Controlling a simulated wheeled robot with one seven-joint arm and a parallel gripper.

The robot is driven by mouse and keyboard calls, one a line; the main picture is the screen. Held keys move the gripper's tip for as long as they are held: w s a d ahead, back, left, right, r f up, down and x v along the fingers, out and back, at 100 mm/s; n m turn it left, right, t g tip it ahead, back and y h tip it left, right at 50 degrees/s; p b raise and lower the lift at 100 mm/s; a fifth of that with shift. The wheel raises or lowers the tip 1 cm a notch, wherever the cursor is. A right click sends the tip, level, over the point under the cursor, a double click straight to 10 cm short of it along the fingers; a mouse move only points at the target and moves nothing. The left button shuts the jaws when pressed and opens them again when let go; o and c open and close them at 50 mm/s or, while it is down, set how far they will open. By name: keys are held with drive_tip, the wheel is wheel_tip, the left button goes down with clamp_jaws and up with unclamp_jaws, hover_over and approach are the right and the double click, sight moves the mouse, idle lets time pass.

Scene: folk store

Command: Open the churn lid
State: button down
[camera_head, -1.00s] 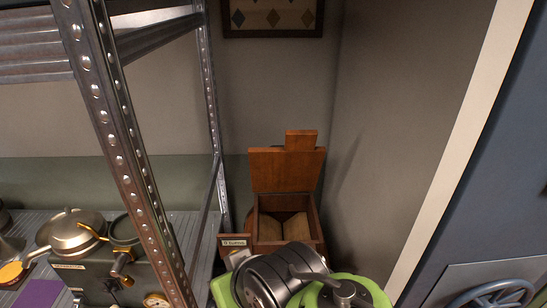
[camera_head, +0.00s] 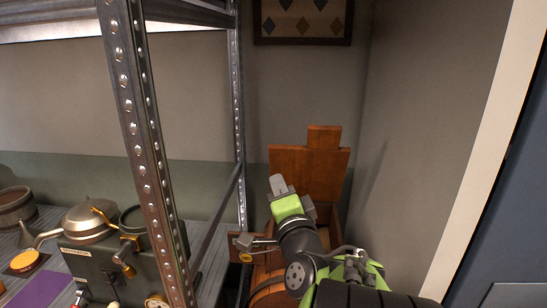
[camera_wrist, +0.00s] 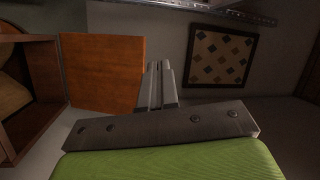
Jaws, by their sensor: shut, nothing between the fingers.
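A brown wooden box (camera_head: 338,228) stands in the corner, and it seems to be the churn. Its flat wooden lid (camera_head: 322,170) stands raised at the back, with a smaller block on its top edge. The wrist view shows the open box (camera_wrist: 45,85) at the left and the lid (camera_wrist: 100,72) beside it. My gripper (camera_head: 277,181) is in front of the lid's lower left part in the head view. In the wrist view, my gripper's fingers (camera_wrist: 158,72) are together and empty, beside the lid's edge. My arm hides most of the box's opening in the head view.
A metal shelf post (camera_head: 145,150) stands left of the box. A metal counter with a green-grey machine (camera_head: 98,270) and a wooden tub (camera_head: 15,208) lies farther left. A wall closes the right side. A patterned picture (camera_head: 302,22) hangs above.

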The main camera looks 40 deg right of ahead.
sight(325, 132)
drive_tip(key=s+d+m+g+h+b, duration=0.1)
drive_tip(key=s+d+m+g+h, duration=0.2)
drive_tip(key=s+d+m+h, duration=0.45)
drive_tip(key=shift+y, duration=0.45)
drive_tip(key=p+x, duration=1.1)
drive_tip(key=x, duration=0.3)
drive_tip(key=shift+w+a+r, duration=0.15)
drive_tip(key=shift+a, duration=0.05)
drive_tip(key=shift+w+d+p, duration=0.25)
drive_tip(key=shift+w+p, duration=0.05)
drive_tip(key=shift+p, duration=0.05)
